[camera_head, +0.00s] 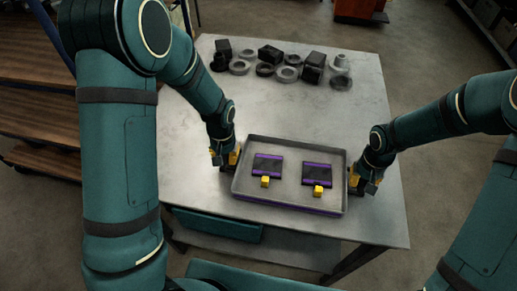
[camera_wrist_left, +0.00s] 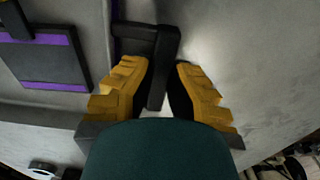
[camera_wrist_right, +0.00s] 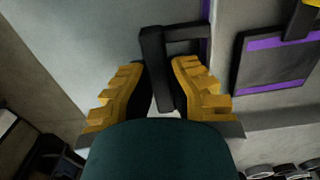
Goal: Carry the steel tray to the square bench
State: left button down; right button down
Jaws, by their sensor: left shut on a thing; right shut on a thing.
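The steel tray (camera_head: 293,203) is at the front of a grey bench top and looks level; I cannot tell whether it touches the top. It holds two dark plates with purple stripes, the left plate (camera_head: 267,166) and the right plate (camera_head: 317,175), each with a yellow block beside it. My left gripper (camera_head: 227,160) is shut on the tray's left handle, a black bar (camera_wrist_left: 163,65) between the yellow fingers in the left wrist view. My right gripper (camera_head: 362,182) is shut on the right handle, a black bar (camera_wrist_right: 157,70) in the right wrist view.
The grey bench (camera_head: 190,130) carries several dark blocks and rings (camera_head: 288,73) along its far edge. Its middle is clear. A wooden shelf unit (camera_head: 40,100) stands at the left, and a red cabinet (camera_head: 360,10) is at the back.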

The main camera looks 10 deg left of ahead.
pick_arm(q)
jog(key=c, duration=1.1)
grip_release()
jog(key=shift+c, duration=0.2)
pick_arm(e)
jog(key=c, duration=1.1)
grip_release()
jog(key=shift+c, duration=0.2)
pick_arm(q)
jog(key=shift+r, duration=0.15)
pick_arm(e)
jog(key=shift+r, duration=0.15)
